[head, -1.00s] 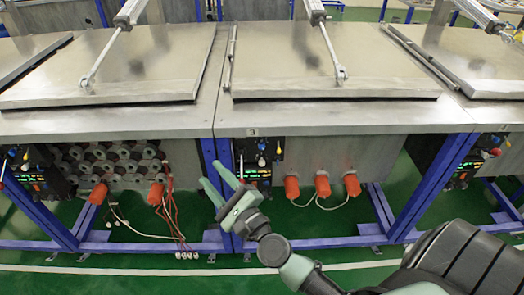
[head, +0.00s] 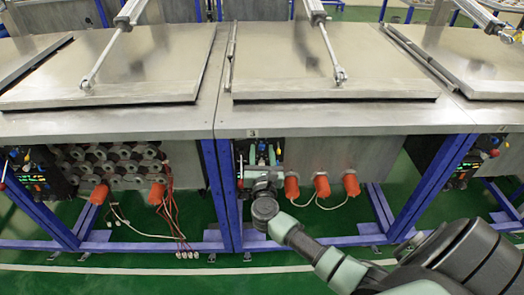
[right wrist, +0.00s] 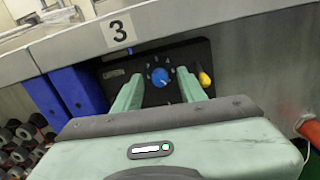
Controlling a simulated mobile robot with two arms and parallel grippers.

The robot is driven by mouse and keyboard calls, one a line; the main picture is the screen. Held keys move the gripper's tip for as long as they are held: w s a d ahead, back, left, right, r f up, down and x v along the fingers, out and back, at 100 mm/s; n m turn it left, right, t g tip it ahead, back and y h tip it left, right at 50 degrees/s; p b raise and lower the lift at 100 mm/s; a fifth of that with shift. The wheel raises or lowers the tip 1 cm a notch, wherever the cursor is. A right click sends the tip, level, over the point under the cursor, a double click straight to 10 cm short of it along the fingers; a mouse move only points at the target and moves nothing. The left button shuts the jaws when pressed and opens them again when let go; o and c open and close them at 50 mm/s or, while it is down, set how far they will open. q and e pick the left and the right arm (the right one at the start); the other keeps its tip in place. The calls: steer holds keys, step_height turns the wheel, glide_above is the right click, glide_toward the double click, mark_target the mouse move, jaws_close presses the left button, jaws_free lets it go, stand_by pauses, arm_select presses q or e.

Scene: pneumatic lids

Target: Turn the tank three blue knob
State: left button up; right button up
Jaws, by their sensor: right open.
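The tank three control panel (right wrist: 208,52) is a dark box under the tank's front edge, below a plate (right wrist: 118,28) marked 3. Its round blue knob (right wrist: 161,78) shows in the right wrist view, with light marks around it. My right gripper (right wrist: 159,82) is open, with one green finger on each side of the knob in that view. Dark gaps show between the knob and both fingers. In the head view my right gripper (head: 261,155) is in front of the panel and hides much of it. My left gripper is not in view.
A yellow-orange knob (right wrist: 204,79) sits just right of the right finger. Blue frame posts (head: 229,185) stand left of the panel. Several orange cylinders (head: 322,186) with cables are to the right. The steel tank edge (head: 340,118) overhangs above.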

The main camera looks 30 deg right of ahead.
steer(key=shift+w+d, duration=0.1)
steer(key=shift+w, duration=0.05)
jaws_close()
